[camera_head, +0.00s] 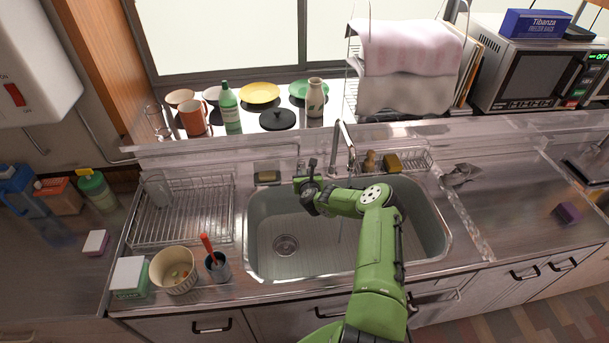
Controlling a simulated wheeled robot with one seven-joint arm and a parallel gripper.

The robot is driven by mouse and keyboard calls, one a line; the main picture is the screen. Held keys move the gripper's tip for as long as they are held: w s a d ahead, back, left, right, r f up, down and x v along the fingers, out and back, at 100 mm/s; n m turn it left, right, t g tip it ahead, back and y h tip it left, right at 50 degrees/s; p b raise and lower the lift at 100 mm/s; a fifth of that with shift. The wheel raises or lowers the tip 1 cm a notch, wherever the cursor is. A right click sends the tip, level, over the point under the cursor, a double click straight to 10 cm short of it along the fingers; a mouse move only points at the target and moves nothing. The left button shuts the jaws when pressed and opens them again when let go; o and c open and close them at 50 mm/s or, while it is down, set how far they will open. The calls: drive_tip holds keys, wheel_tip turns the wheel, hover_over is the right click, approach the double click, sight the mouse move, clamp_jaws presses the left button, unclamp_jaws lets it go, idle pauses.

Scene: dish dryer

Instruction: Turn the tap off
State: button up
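The silver tap (340,145) rises behind the back edge of the sink, near its middle. Its lever is hard to make out at this size. My gripper (305,177) is over the back rim of the sink, to the left of the tap and apart from its spout. My green arm comes from the front, crosses the basin and hides part of it. The fingertips are small and dark, and I cannot tell if they are open or shut. A faint thin line, perhaps running water, shows below the arm in the sink (300,258).
A wire dish rack (180,232) stands left of the sink. A bowl (174,270) and a cup with a red-handled utensil (218,266) are at the front left. A wire basket with sponges (410,157) is right of the tap. The right counter (510,210) is mostly clear.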

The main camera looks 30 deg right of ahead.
clamp_jaws()
drive_tip(key=shift+f, duration=0.1)
drive_tip(key=f+t+b, duration=0.1)
drive_tip(key=b, duration=0.3)
drive_tip(key=shift+f, duration=0.35)
drive_tip(key=b, duration=0.2)
drive_tip(key=t+h+b, duration=0.1)
drive_tip(key=b, duration=0.2)
drive_tip(key=shift+s+a+f, duration=0.1)
drive_tip(key=shift+s+f, duration=0.15)
drive_tip(key=shift+f, duration=0.1)
drive_tip(key=o, duration=0.5)
unclamp_jaws()
drive_tip(key=shift+o, duration=0.2)
